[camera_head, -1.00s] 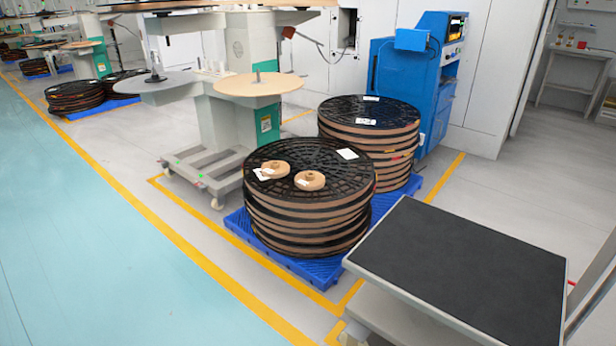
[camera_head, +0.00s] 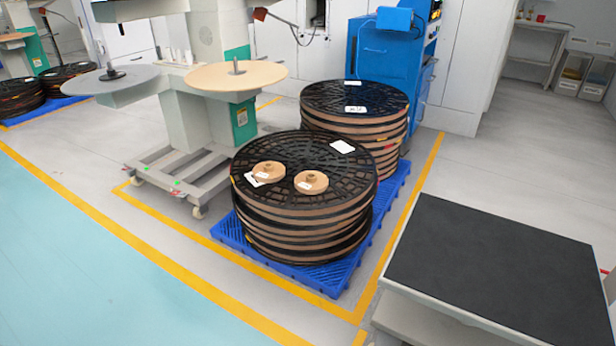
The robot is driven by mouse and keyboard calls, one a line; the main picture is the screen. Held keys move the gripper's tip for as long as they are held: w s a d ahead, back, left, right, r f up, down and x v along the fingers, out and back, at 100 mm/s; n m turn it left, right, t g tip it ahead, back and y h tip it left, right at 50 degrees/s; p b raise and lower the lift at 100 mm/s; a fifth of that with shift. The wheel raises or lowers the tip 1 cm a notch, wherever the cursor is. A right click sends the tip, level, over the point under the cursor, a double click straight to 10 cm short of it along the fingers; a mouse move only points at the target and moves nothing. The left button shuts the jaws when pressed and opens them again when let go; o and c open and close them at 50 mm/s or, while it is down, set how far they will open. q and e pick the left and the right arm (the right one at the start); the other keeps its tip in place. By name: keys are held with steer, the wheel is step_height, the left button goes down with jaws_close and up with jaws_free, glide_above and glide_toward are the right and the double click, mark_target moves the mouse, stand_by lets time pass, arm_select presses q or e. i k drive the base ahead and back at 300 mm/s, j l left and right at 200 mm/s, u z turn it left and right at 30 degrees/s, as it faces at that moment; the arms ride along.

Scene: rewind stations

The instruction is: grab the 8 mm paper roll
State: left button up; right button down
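Two small tan paper rolls lie flat on top of the front stack of black reels (camera_head: 300,225). The left roll (camera_head: 268,171) sits beside a white label, and the right roll (camera_head: 311,182) sits slightly nearer to me. Each has a small raised hub and a small white label. The print is too small to read, so I cannot tell which one is 8 mm. Neither of my grippers shows in the head view.
The stack stands on a blue pallet (camera_head: 225,232), with a second reel stack (camera_head: 355,105) behind. A black-topped cart (camera_head: 490,265) stands at the right. A rewind station with a tan disc (camera_head: 235,78) stands behind left. The floor at left is clear.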

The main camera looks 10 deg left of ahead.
mark_target(308, 182)
steer(key=i+j, duration=0.15)
steer(key=j, duration=0.2)
steer(key=i+j+z, duration=0.15)
steer(key=j, duration=0.25)
steer(key=i+j, duration=0.15)
steer(key=j, duration=0.2)
steer(key=i+z, duration=0.05)
